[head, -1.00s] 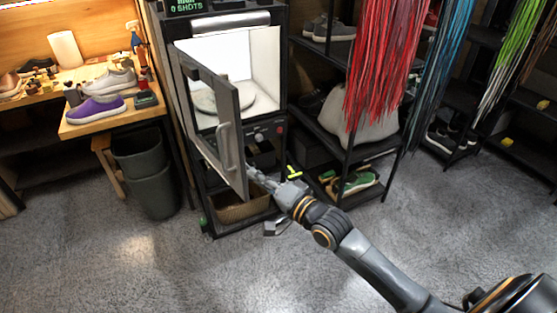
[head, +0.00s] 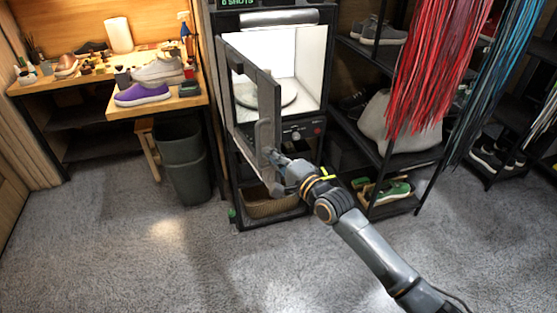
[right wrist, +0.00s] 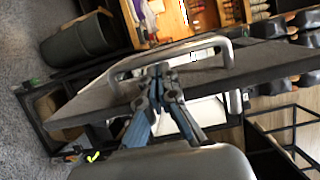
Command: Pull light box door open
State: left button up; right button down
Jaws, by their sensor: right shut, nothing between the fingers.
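The light box door (head: 238,108) is a grey-framed panel hinged at its left side. It stands partly open, swung out from the lit white light box (head: 312,65). Its upright grey handle (head: 264,142) is on the outer face near the free edge. It also shows in the right wrist view as a long bar handle (right wrist: 178,50). My right gripper (head: 272,157) is at the lower end of the handle in the head view. Contact cannot be told. My left gripper is out of view.
A round turntable (head: 266,94) is inside the box. A dark bin (head: 182,162) and a workbench (head: 196,100) with shoes stand to the left. A shoe rack (head: 378,150) with hanging laces stands close on the right. The carpet (head: 150,255) in front is clear.

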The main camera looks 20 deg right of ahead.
dwell(0.3)
jog(key=a+p, duration=0.4)
jog(key=a, duration=0.8)
jog(key=shift+s, duration=0.15)
